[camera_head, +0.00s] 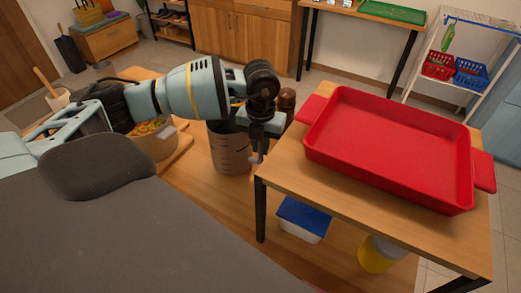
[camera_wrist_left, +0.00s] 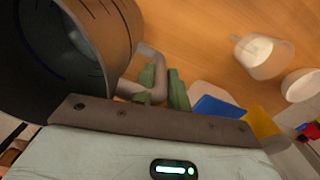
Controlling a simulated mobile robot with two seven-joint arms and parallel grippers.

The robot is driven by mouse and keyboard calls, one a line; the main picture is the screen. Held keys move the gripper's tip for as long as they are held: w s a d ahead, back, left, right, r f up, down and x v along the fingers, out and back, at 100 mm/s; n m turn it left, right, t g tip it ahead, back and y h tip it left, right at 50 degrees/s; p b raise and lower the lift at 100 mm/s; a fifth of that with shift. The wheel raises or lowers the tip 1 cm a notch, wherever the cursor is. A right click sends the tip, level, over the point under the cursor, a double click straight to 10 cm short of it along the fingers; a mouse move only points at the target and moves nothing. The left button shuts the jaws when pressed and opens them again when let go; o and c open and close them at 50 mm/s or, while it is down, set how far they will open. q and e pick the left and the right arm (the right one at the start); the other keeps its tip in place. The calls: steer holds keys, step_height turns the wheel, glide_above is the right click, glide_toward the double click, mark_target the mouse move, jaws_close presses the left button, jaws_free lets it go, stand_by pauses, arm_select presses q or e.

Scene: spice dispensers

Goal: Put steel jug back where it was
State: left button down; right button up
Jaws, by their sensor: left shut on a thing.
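The steel jug (camera_head: 229,152) is a grey-brown cylinder with dark marks on its side, upright in the head view, left of the small table with the red tray. My left gripper (camera_head: 258,152) is at the jug's right side, partly hidden by its own wrist. In the left wrist view the open jug (camera_wrist_left: 105,45) fills the upper left, and its handle (camera_wrist_left: 157,68) is between the green fingers of my left gripper (camera_wrist_left: 163,88). The gripper is shut on the handle. I cannot tell whether the jug's base touches the wooden surface (camera_head: 195,185). My right gripper is not in view.
A red tray (camera_head: 395,192) covers most of the raised table (camera_head: 280,175) at right. A brown bottle (camera_head: 287,98) stands behind my wrist. A container with yellow contents (camera_head: 158,145) stands left of the jug. A blue-lidded box (camera_head: 304,218) and a yellow container (camera_head: 378,256) are lower right.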

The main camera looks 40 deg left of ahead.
arm_select(q)
steer(key=shift+f, duration=1.1)
steer(key=c, duration=1.4)
jaws_free()
steer(key=shift+f, duration=0.2)
steer(key=shift+o, duration=0.2)
step_height(320, 180, up, 12)
steer(key=shift+r, duration=0.2)
